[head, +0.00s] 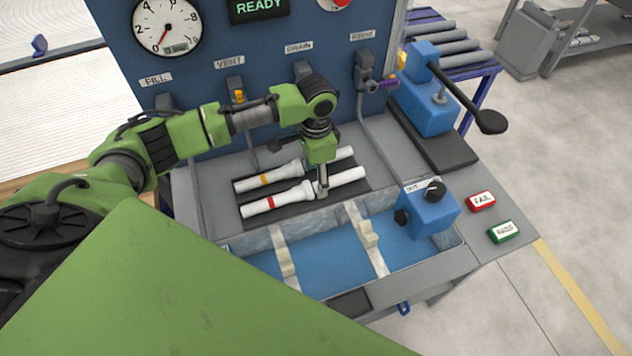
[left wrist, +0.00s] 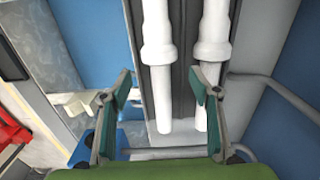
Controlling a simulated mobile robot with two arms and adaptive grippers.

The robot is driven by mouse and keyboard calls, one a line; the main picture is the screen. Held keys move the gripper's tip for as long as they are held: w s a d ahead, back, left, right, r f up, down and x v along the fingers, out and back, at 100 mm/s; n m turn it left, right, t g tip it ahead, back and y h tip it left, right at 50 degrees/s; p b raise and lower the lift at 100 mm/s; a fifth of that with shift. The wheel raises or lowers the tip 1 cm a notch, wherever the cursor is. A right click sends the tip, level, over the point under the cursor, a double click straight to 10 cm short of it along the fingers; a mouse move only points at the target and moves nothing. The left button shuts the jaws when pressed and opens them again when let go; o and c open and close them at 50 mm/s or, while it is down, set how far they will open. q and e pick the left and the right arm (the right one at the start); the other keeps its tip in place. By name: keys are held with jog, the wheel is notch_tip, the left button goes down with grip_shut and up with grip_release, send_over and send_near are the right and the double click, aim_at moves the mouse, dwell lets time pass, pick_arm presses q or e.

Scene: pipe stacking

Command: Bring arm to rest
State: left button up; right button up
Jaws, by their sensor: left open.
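Two white pipes lie side by side on a dark mat (head: 290,214) on the bench. The nearer pipe has a red band (head: 270,202) and the farther pipe has a yellow band (head: 264,180). My left gripper (head: 322,190) points down at the nearer pipe and hides part of it. In the left wrist view, the left gripper (left wrist: 161,88) is open, with one finger on each side of one pipe (left wrist: 158,62). The other pipe (left wrist: 213,45) passes behind its right finger. I cannot tell whether the fingers touch a pipe. My right gripper is not in view.
A blue-floored trough (head: 327,268) with pale supports lies in front of the mat. A blue clamp block (head: 428,215) stands at its right end. A blue lever unit (head: 428,100) is behind right. FAIL (head: 481,201) and PASS (head: 503,232) blocks sit at right. A gauge panel stands behind.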

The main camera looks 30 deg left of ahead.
pick_arm(q)
notch_tip(320, 180, up, 8)
jog(key=shift+r, duration=0.25)
